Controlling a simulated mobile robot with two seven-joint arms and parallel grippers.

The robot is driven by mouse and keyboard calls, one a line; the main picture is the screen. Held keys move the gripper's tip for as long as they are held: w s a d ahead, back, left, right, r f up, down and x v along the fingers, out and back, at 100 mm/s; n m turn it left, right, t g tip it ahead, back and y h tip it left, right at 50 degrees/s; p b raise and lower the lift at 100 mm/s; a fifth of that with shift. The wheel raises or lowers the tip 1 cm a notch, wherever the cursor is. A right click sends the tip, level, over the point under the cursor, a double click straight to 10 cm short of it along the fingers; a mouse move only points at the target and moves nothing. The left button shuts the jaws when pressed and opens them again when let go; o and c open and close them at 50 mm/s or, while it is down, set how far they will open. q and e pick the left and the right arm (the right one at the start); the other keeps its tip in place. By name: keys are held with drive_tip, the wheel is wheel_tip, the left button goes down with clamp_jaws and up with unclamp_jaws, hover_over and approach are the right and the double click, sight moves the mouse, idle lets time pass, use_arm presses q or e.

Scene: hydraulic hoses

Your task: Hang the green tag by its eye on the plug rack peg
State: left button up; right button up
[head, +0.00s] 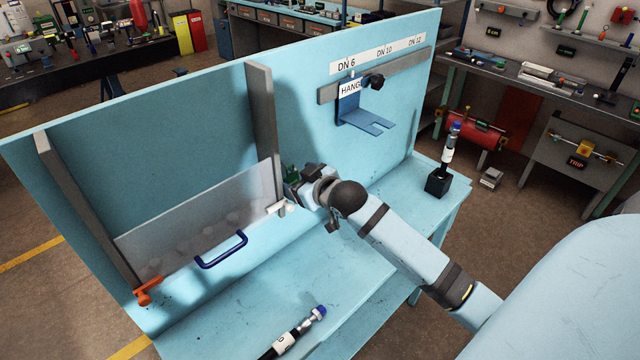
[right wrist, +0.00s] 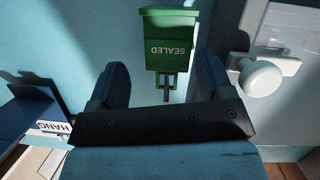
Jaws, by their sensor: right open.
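The green tag (right wrist: 168,45), lettered SEALED, hangs upside down in the right wrist view, on or in front of the blue panel. My right gripper (head: 297,182) is open at the grey post. In the right wrist view its two fingers (right wrist: 163,78) stand apart on either side of the tag's lower part, with visible gaps. I cannot make out the tag's eye. I cannot identify the plug rack peg. My left gripper is out of view.
A white knob (right wrist: 262,77) stands close beside the fingers. A clear guard (head: 190,225) with a blue handle (head: 221,250) is left of the gripper. A blue HANG bracket (head: 364,122) is right of it. A hose (head: 293,335) lies on the bench front.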

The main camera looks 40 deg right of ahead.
drive_tip(key=b+v, duration=0.2)
drive_tip(key=v, duration=0.9)
drive_tip(key=s+a+f+g+y, duration=0.1)
drive_tip(key=s+a+f, duration=0.4)
drive_tip(key=f, duration=0.4)
drive_tip(key=s+a+f+g+y, duration=0.1)
drive_tip(key=s+a+f, duration=0.5)
drive_tip(key=f, duration=0.4)
drive_tip(key=s+a+f+g+y, duration=0.1)
drive_tip(key=s+a+f, duration=0.4)
drive_tip(key=f, duration=0.4)
drive_tip(key=shift+s+a+f, duration=0.15)
drive_tip(key=shift+a+f, duration=0.15)
drive_tip(key=shift+a, duration=0.6)
